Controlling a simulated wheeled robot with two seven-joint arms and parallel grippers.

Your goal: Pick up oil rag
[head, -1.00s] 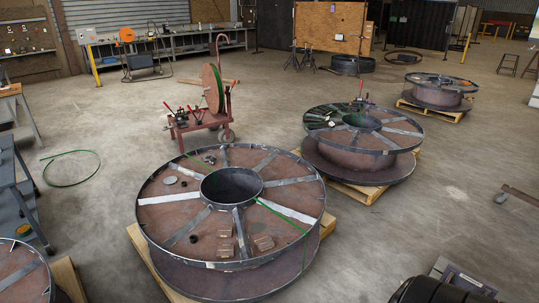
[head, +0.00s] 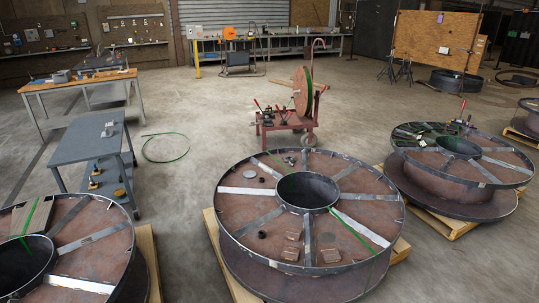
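I cannot make out an oil rag in the head view. Neither of my grippers shows in this view. Small items too small to identify lie on the large steel reel (head: 238,243) in front of me, among them several brownish blocks (head: 292,244) and a round grey disc (head: 250,174). A small light grey object (head: 108,130) sits on the blue-grey cart (head: 80,143) at the left.
A wooden-topped workbench (head: 105,80) stands at the back left. More reels stand at the lower left (head: 88,220) and the right (head: 430,184), on pallets. A red wheeled stand (head: 285,122) and a green hose loop (head: 165,147) are mid-floor. Bare floor (head: 180,180) lies between cart and reels.

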